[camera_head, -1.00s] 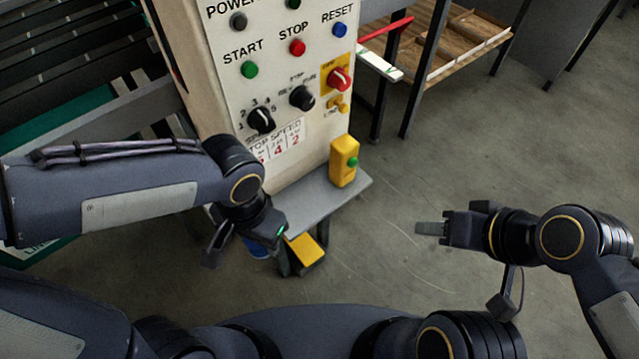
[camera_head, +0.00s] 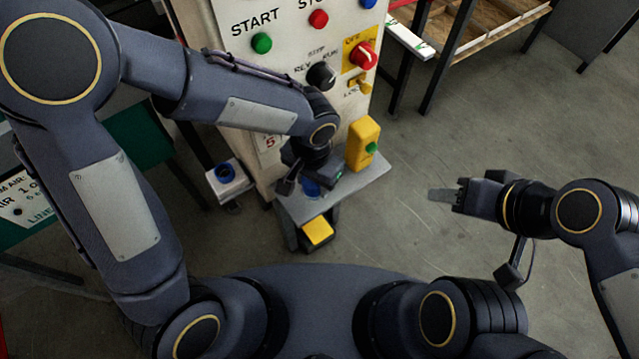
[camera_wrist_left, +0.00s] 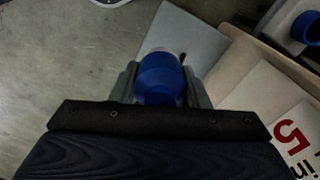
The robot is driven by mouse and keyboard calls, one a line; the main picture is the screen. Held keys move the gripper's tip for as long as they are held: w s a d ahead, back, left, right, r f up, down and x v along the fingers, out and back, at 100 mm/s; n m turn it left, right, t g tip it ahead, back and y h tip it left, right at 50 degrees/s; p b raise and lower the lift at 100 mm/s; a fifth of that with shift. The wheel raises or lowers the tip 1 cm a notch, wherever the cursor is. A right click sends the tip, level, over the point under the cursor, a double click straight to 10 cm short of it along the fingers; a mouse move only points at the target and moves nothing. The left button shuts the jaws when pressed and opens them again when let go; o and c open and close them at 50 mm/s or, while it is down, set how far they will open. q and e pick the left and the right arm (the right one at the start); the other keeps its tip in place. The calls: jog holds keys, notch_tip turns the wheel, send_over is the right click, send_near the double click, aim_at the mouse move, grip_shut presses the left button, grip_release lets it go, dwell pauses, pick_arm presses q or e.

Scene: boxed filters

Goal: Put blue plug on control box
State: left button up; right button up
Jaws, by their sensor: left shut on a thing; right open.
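The blue plug (camera_head: 310,187) is between the fingers of my left gripper (camera_head: 307,182), just above the grey shelf at the foot of the control box. In the left wrist view the plug (camera_wrist_left: 160,75) sits between both fingers, its rounded pale end pointing away. The control box (camera_head: 290,45) is a cream cabinet with buttons and knobs, partly covered by my left arm. A white fitting with a blue ring (camera_head: 226,172) stands out from its left side; the ring (camera_wrist_left: 306,26) also shows at the wrist view's upper right. My right gripper (camera_head: 456,194) is open and empty, well right of the box.
The grey shelf (camera_head: 362,186) carries a yellow box with a green button (camera_head: 361,140). A yellow pedal (camera_head: 317,231) is below the shelf. A wooden-topped table (camera_head: 488,25) stands at the back right. Floor around my right gripper is clear.

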pick_arm(q)
jog(key=w+f, duration=0.1)
jog(key=d+f, duration=0.1)
jog(key=shift+w+d+f, duration=0.15)
jog(key=shift+w+f, duration=0.2)
jog(key=shift+f, duration=1.4)
jog(key=shift+f, duration=0.1)
jog(key=shift+f+b, duration=0.15)
jog(key=shift+b, duration=0.3)
jog(key=o, duration=1)
